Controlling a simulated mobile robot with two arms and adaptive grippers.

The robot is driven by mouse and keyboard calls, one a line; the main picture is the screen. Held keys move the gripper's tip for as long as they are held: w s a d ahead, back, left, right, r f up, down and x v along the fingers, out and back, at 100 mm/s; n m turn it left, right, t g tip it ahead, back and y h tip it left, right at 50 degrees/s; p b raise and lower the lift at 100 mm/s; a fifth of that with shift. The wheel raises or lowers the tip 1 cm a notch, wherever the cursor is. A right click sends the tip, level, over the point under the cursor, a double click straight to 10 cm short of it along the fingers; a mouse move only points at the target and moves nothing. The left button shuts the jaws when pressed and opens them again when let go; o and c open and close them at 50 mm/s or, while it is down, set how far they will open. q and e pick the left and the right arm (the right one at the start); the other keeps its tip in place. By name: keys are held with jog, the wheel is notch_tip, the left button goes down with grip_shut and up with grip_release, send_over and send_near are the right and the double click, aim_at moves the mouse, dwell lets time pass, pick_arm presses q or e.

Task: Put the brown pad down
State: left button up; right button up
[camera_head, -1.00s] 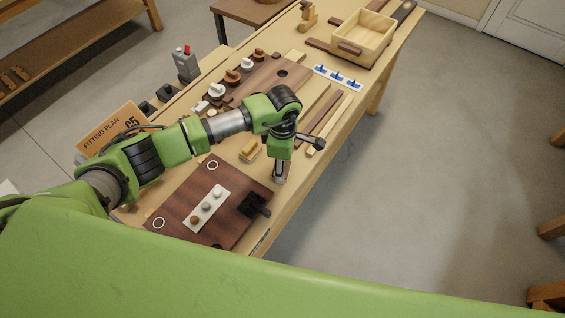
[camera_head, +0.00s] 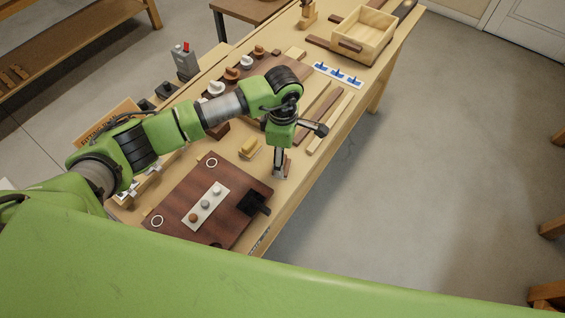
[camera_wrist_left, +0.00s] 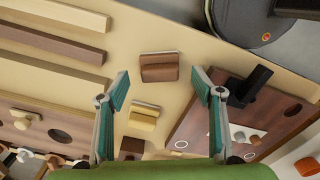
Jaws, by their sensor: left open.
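The brown pad (camera_wrist_left: 158,68) lies on the bench top in the left wrist view, ahead of and between my fingertips. In the head view the brown pad (camera_head: 287,164) shows partly behind my left gripper, near the bench's right edge. My left gripper (camera_wrist_left: 161,85) has its two teal-lined fingers spread, with nothing between them. The gripper (camera_head: 279,172) points down over the bench in the head view. It looks apart from the pad in the wrist view. My right gripper is in neither view.
A yellow pad (camera_head: 250,147) and a dark brown block (camera_wrist_left: 131,147) lie in line with the brown pad. A dark wooden panel (camera_head: 185,197) with a black fitting (camera_head: 254,204) lies close by. Wooden strips (camera_head: 328,123) lie along the bench edge beyond.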

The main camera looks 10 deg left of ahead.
pick_arm(q)
notch_tip(320, 180, up, 8)
jog(key=b, duration=0.2)
jog(key=shift+r, duration=0.1)
dwell(0.4)
